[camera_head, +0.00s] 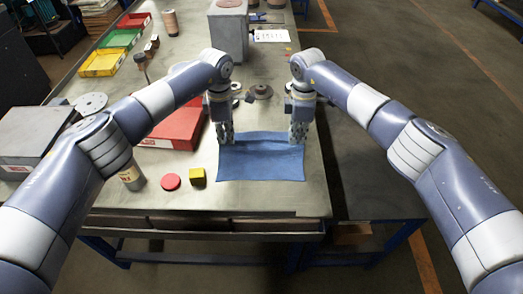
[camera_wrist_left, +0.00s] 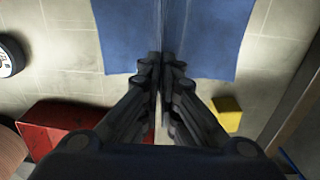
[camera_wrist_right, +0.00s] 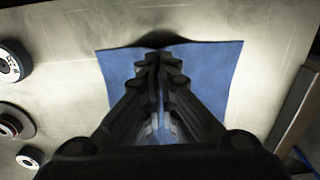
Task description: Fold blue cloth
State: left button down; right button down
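The blue cloth (camera_head: 262,165) lies mostly flat near the front edge of the workbench. My left gripper (camera_head: 225,140) points down at the cloth's left edge. In the left wrist view its fingers (camera_wrist_left: 160,62) are together on the cloth (camera_wrist_left: 210,38), which rises in a crease between them. My right gripper (camera_head: 298,140) points down at the right edge. In the right wrist view its fingers (camera_wrist_right: 158,60) are together on the cloth (camera_wrist_right: 215,70), with a raised fold between them and a lifted edge beyond. The fingers partly hide both pinched spots.
A red disc (camera_head: 170,181) and a yellow block (camera_head: 197,176) lie left of the cloth. A red box (camera_head: 178,128) lies farther left. A dark disc (camera_head: 261,91) and a grey block (camera_head: 228,30) are behind. The bench's right edge is close to my right gripper.

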notch_tip(320, 180, up, 12)
jog(key=p, duration=1.2)
jog(key=shift+a+r, duration=0.15)
jog(key=shift+w+b, duration=0.15)
jog(key=shift+b, duration=0.25)
